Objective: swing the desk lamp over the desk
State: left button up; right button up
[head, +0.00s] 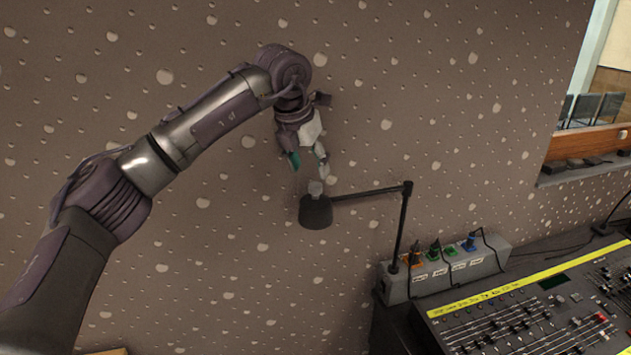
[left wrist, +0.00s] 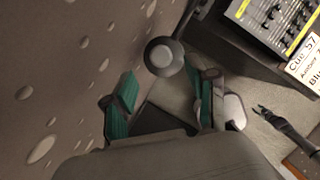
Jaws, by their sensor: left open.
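The desk lamp has a dark round shade (head: 316,213), a thin horizontal arm (head: 365,192) and an upright post (head: 402,228) by the desk's back left corner. Its shade hangs left of the desk, in front of the wall. My left gripper (head: 309,165) is open and just above the shade, pointing down. In the left wrist view the shade (left wrist: 164,57) shows beyond and between the green-padded fingertips (left wrist: 160,80). I see no grip on it, and cannot tell whether a finger touches it. My right gripper does not show in the head view.
The desk carries a fader console (head: 530,318) and a grey box (head: 447,272) with coloured plugs and cables. The speckled wall (head: 200,250) runs close behind my left arm. A window opening (head: 590,120) is at the upper right. The space left of the shade looks clear.

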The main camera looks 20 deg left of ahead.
aim_at(315, 184)
pick_arm(q)
jog(key=p+x, duration=0.1)
jog(key=x, duration=0.5)
jog(key=shift+p, duration=0.3)
jog(key=shift+w+d+f, duration=0.1)
jog(key=shift+w+f, duration=0.15)
jog(key=shift+f, duration=0.3)
grip_shut()
